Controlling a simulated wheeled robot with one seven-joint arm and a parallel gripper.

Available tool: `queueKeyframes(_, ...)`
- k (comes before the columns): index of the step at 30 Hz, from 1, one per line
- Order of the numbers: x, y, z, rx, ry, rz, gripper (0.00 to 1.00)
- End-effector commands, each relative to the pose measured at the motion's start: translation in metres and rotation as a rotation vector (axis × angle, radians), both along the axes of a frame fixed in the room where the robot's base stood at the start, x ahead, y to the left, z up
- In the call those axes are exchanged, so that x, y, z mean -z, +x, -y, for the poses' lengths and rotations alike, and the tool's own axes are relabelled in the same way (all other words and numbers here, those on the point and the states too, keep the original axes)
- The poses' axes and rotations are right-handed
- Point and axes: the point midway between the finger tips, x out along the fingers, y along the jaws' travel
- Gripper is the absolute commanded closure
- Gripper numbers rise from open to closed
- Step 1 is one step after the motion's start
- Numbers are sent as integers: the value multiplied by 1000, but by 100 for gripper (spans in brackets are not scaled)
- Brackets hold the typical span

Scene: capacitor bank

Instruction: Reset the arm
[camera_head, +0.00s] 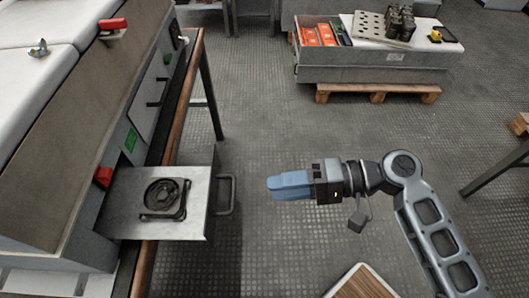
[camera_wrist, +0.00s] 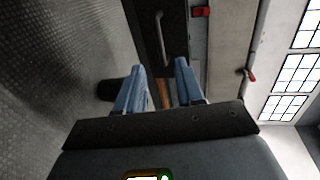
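My gripper (camera_head: 270,187) is in the middle of the head view, above open floor and to the right of the pulled-out drawer, with its fingers pointing left. My arm reaches it from the lower right. In the wrist view, the two blue fingers (camera_wrist: 158,75) stand apart with nothing held between them. The metal drawer (camera_head: 196,221) sticks out of the grey cabinet at the left. A black fan (camera_head: 163,197) lies inside it. My fingers are apart from the drawer's handle (camera_head: 228,194).
A grey bin (camera_head: 372,72) with orange boxes and other parts stands on a wooden pallet (camera_head: 378,91) at the back. The floor between is clear. A table leg (camera_head: 495,170) is at the right.

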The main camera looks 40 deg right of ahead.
Motion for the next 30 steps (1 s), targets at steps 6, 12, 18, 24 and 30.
queueKeyframes(6,0,0,0,1,-1,0,63)
queueKeyframes(12,26,-16,0,81,-116,-44,63)
queueKeyframes(18,67,-65,16,250,-460,-68,63)
queueKeyframes(24,59,-119,35,350,-833,45,63)
queueKeyframes(30,3,-162,35,374,-1151,279,63)
